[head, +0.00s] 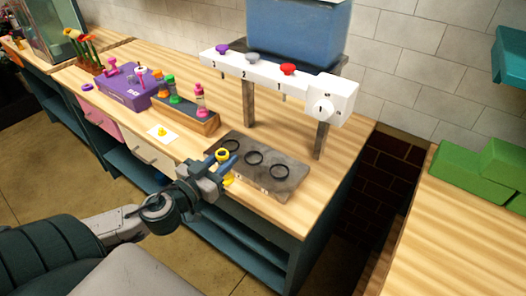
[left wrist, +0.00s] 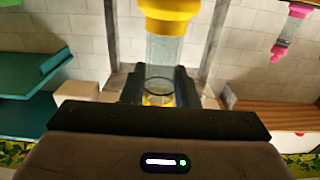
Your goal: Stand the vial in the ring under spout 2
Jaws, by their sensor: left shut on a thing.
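My left gripper (head: 213,174) is shut on a clear vial with a yellow collar (head: 222,155) and yellow at its lower end. The vial also shows between the fingers in the left wrist view (left wrist: 165,50). It looks roughly upright, at the front left edge of the dark plate (head: 290,186). Three black rings are on the plate. The middle ring (head: 254,158), in line with spout 2 (head: 252,58), looks empty, and the vial is to its left. The left ring (head: 230,145) is partly behind the vial. I cannot tell the vial's height above the plate. My right gripper is not in view.
The white spout bar (head: 320,98) stands on metal posts behind the plate. A wooden rack (head: 205,123) with coloured vials and a purple box (head: 124,92) stand to the left. A yellow item lies on a white card (head: 162,133). Green blocks (head: 465,168) are at right.

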